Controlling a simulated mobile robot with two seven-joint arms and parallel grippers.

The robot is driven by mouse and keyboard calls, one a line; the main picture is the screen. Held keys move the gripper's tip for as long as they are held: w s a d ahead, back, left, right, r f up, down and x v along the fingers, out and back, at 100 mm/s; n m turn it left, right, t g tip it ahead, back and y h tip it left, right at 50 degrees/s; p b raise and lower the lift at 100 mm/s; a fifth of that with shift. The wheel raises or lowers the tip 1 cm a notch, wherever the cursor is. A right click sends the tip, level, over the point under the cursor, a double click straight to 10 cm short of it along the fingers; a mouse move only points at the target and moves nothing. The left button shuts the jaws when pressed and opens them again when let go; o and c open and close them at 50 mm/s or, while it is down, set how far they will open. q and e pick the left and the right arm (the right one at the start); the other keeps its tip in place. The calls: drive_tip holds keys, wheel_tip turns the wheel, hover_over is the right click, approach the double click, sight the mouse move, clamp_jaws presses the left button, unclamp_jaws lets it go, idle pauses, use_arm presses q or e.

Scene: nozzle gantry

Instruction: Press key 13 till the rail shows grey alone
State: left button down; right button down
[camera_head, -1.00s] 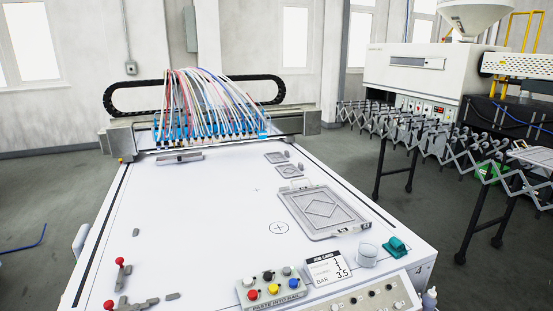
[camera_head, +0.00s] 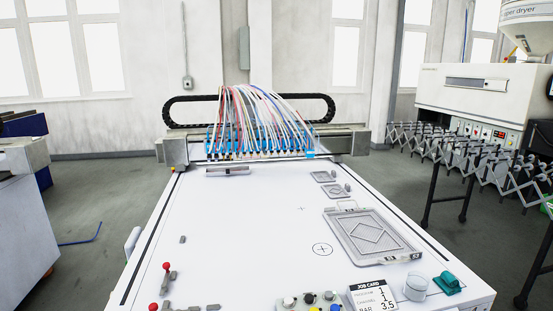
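A bank of nozzles (camera_head: 265,145) with coloured hoses spans the rail (camera_head: 340,139) at the far end of the white table (camera_head: 230,250). A small light blue block (camera_head: 311,154) sits at the right end of the bank. At the front edge, a pad of coloured buttons (camera_head: 311,301) is partly cut off by the bottom of the view; white, black, blue, yellow and red ones show. I cannot make out any number 13 on a key. A job card (camera_head: 371,296) stands beside the pad. Neither of my grippers is in view.
A grey framed plate (camera_head: 372,236) lies on the table's right. A clear cup (camera_head: 417,287) and a teal object (camera_head: 447,283) sit at the front right. Red-knobbed clamps (camera_head: 166,279) are at the front left. The table's middle is clear.

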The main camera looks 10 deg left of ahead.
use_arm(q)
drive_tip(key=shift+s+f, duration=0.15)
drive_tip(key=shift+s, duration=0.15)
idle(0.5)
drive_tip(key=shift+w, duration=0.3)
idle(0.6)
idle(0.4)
